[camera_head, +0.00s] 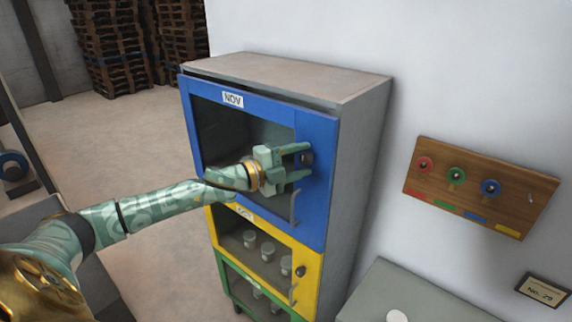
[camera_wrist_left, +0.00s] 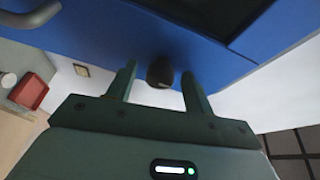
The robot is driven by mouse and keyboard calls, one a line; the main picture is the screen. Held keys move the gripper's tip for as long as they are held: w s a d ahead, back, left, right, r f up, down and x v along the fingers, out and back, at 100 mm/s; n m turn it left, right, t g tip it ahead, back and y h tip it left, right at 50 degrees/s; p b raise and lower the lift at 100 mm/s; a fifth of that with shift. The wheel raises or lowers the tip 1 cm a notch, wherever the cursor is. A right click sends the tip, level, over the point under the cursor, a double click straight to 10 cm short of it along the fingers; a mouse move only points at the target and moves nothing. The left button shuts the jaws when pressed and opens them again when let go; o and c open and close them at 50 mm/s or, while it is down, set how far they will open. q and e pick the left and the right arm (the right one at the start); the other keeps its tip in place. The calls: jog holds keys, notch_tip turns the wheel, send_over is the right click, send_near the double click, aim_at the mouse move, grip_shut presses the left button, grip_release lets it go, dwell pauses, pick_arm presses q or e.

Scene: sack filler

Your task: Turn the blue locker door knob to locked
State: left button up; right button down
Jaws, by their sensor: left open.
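The blue locker door (camera_head: 318,165) is the top door of a grey cabinet, with a window and a label "NOV". It looks shut, or very nearly so. Its dark round knob (camera_head: 307,158) sits near the right edge. My left gripper (camera_head: 305,162) is open at the door, with a finger on each side of the knob. In the left wrist view the knob (camera_wrist_left: 160,72) lies between the two fingertips, with a gap to both. I cannot tell which way the knob is turned. My right gripper is not in view.
A yellow door (camera_head: 305,268) and a green door (camera_head: 232,275) with jars behind them are below. A wooden board (camera_head: 480,190) with red, green and blue ringed keys hangs on the right wall. A grey surface (camera_head: 420,290) stands at the lower right.

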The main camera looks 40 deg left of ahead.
pick_arm(q)
jog(key=shift+s+a+f, duration=0.2)
jog(key=shift+s, duration=0.15)
jog(key=b+v, duration=0.2)
jog(key=v, duration=1.3)
jog(key=shift+s+r+b, duration=0.2)
jog(key=shift+b, duration=0.15)
